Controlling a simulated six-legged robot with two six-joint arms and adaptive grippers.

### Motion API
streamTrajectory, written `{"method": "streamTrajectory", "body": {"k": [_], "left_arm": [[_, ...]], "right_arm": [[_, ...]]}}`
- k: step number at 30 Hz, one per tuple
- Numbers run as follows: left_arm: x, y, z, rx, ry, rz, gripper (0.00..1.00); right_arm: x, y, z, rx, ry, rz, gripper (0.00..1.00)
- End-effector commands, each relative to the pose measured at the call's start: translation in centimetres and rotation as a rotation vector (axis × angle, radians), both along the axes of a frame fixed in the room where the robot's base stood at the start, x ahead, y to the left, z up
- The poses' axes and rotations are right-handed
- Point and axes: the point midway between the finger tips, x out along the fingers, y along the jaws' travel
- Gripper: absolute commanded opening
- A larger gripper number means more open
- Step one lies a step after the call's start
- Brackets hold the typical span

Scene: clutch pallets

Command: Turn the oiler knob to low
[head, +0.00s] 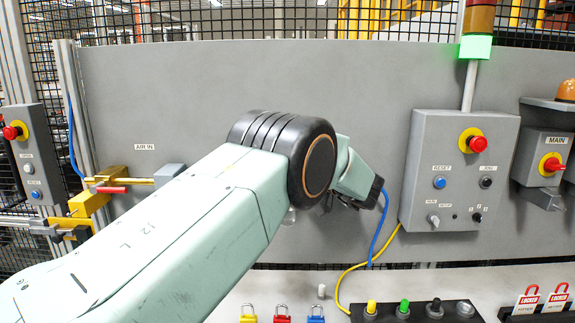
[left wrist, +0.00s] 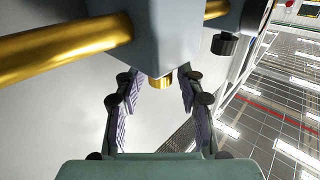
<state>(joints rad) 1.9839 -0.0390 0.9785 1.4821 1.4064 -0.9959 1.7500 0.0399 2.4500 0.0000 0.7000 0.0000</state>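A black round knob (left wrist: 224,45) sits to the right, outside the fingers. In the head view my left arm covers most of the air line, and the left fingertips are hidden. My right gripper is not in view.
A brass pipe (left wrist: 65,48) runs left from the block. In the head view, an AIR IN label (head: 145,147) and yellow valve (head: 90,203) are at left. A grey control box (head: 460,170) stands right of my wrist. Padlocks (head: 282,314) lie on the table below.

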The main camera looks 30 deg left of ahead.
Motion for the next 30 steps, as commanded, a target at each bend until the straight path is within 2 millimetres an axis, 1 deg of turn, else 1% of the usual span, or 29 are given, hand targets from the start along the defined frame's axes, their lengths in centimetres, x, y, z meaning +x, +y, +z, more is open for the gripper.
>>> {"method": "streamTrajectory", "body": {"k": [9,11,13,17,24,27,30], "left_arm": [[0.0,0.1,0.0,-0.001,0.0,0.001,0.44],[-0.1,-0.2,0.0,-0.001,0.0,0.0,0.44],[-0.2,-0.9,0.0,-0.001,0.0,-0.001,0.44],[-0.6,-3.1,0.0,0.001,0.002,-0.002,0.44],[-1.7,-7.9,0.0,0.001,0.0,-0.003,0.44],[-2.1,-9.5,0.0,0.001,0.0,-0.002,0.44],[-2.4,-10.6,0.0,0.0,0.0,-0.001,0.44]], "right_arm": [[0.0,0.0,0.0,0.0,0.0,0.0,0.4],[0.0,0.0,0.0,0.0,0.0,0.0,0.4],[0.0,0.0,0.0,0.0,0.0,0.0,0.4],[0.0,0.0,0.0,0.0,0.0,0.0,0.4],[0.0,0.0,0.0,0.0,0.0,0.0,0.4],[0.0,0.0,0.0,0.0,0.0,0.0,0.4],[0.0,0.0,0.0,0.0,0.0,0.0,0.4]]}}
